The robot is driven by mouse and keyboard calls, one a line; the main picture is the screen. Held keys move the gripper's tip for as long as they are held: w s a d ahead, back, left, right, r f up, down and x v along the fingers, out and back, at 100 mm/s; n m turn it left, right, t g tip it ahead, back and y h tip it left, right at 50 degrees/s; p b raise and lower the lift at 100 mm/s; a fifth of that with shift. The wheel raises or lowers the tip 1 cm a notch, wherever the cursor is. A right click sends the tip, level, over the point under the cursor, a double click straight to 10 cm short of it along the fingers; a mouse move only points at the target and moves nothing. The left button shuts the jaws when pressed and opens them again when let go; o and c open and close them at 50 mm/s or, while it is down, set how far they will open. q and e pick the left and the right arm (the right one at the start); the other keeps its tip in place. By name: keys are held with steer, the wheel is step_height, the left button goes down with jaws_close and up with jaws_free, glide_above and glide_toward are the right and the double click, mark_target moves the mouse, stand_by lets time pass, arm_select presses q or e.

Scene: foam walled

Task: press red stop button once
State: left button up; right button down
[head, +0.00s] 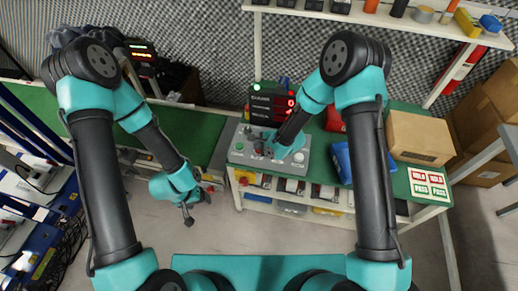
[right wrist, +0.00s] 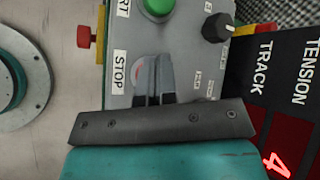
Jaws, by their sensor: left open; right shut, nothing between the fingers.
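The grey control box (head: 238,152) stands on the green bench under my right arm. In the right wrist view, the STOP label (right wrist: 119,70) is on the box's face, left of my right gripper (right wrist: 156,75). The red stop button (right wrist: 139,74) shows only as a pale round edge with a little red beside the label; the fingers hide most of it. My right gripper is shut and empty, its fingertips over the button; I cannot tell whether they touch it. My left gripper (head: 188,212) is open and empty, low in front of the bench.
A green button (right wrist: 157,7) and a black knob (right wrist: 216,27) are near the right fingers. A red knob (right wrist: 85,37) sticks out from the box's side. A dark display (head: 270,104) stands behind the box. A cardboard box (head: 418,138) is on the bench at right.

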steer(key=shift+f, duration=0.4)
stand_by(0.5)
steer(key=shift+r, duration=0.9)
steer(key=shift+r, duration=2.55)
